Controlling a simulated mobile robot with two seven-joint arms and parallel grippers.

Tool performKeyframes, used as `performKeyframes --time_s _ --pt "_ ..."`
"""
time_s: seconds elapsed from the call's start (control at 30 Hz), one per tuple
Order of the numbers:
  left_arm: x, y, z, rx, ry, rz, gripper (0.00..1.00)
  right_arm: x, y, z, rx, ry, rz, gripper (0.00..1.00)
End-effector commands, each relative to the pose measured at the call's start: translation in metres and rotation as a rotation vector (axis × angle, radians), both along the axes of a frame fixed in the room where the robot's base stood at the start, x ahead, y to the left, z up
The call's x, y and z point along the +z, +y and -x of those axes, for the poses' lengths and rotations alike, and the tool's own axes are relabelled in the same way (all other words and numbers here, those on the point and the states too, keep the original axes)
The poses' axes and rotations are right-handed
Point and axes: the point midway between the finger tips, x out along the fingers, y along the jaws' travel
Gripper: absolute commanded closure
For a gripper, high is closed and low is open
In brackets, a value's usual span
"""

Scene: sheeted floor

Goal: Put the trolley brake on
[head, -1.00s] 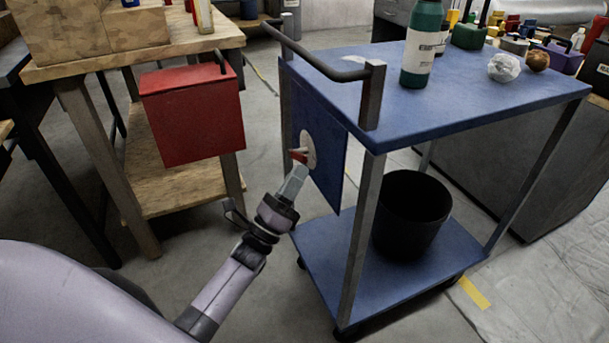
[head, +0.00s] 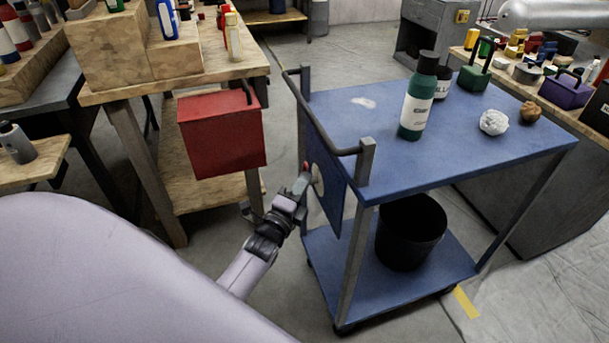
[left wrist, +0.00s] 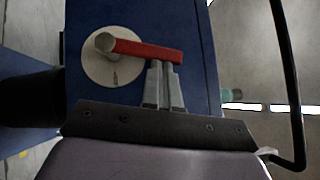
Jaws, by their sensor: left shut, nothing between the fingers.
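The blue trolley (head: 335,110) stands in the middle of the head view. On its end panel (left wrist: 195,20) is a round pale disc (left wrist: 98,70) with a red brake lever (left wrist: 150,50). In the left wrist view the lever points right from its pale hub, and a small dark mark shows low on the disc. My left gripper (left wrist: 165,68) is shut with nothing held, its fingertips at the lever's lower edge, near its free end; whether they touch I cannot tell. In the head view the left gripper (head: 300,187) is at the panel and partly hides the disc. My right gripper is not in view.
A red box (head: 222,135) hangs on the wooden bench left of the trolley. A dark push handle (head: 310,105) runs above the panel.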

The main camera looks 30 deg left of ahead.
Motion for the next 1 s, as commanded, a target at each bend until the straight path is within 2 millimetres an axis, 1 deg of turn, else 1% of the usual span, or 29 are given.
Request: performKeyframes --time_s 0.03,0.2,0.3,0.6,1.0 --pt "0.01 0.002 -0.002 0.0 0.02 0.027 1.0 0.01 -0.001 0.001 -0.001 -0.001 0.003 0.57" --pt "0.012 0.007 -0.006 -0.001 0.088 0.113 1.0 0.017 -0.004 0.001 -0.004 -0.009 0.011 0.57" --pt "0.012 0.01 -0.008 0.0 0.09 0.116 1.0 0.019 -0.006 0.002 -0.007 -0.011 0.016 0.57" --pt "0.014 0.014 -0.011 0.0 0.087 0.114 1.0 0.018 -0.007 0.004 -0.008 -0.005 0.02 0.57" --pt "0.015 0.015 -0.012 0.0 0.083 0.111 1.0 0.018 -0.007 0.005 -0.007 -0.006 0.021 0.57"
